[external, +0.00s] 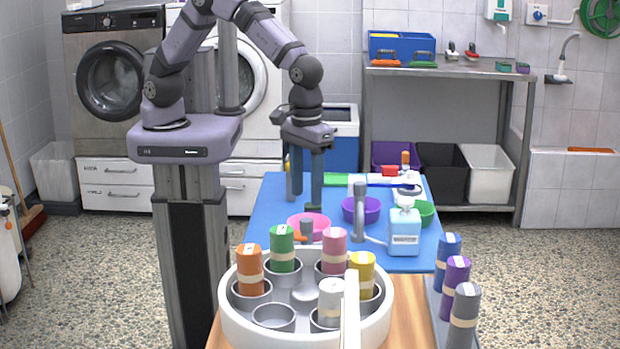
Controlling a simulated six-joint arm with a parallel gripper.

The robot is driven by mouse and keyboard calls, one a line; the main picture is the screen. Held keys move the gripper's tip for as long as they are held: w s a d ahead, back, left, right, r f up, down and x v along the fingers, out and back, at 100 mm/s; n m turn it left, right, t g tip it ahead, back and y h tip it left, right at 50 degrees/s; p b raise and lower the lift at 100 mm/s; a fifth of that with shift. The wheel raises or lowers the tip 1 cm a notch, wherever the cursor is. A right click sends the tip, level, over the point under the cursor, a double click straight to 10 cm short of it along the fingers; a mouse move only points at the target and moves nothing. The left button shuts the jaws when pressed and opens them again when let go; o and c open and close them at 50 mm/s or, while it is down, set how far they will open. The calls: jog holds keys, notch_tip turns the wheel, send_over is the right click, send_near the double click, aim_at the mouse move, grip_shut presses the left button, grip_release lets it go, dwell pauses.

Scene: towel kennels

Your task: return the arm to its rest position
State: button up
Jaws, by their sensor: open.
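My arm rises from its column on the left, bends over at the top and reaches down to the right. My gripper (304,200) points downward over the blue mat (385,257), near its left edge. Its two fingers are apart, and I see nothing held between them. The fingertips are just behind a pink bowl (309,223); whether they touch the mat is hard to tell.
A white round carousel (232,313) with metal cups holds several rolled towels in front. Purple (361,209) and green bowls, a light-blue pump bottle (404,235) and a grey post stand on the mat. Three rolls (456,272) stand at right. A metal shelf (450,70) stands behind.

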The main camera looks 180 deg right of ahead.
jog(key=m, duration=0.4)
jog(key=shift+w+a+f+m, duration=0.1)
jog(key=shift+w+a+m, duration=0.1)
jog(key=shift+a+m, duration=0.15)
jog(key=s+d+f+m+h, duration=0.1)
jog(key=s+d+f+m, duration=0.2)
jog(key=d+m, duration=0.25)
jog(key=s+d+f+m, duration=0.2)
jog(key=s+d+m, duration=0.15)
jog(key=d, duration=0.25)
jog(key=w+d+r+m+y, duration=0.1)
jog(key=w+d+r+m, duration=0.15)
jog(key=d+m, duration=0.75)
jog(key=w+d+r+m, duration=0.2)
jog(key=d+r+m, duration=0.15)
jog(key=d, duration=1.35)
notch_tip(320, 180, down, 45)
jog(key=b, duration=4.5)
jog(key=shift+d+n, duration=0.15)
jog(key=shift+n, duration=0.25)
jog(key=shift+s+r, duration=0.1)
jog(key=shift+r, duration=0.05)
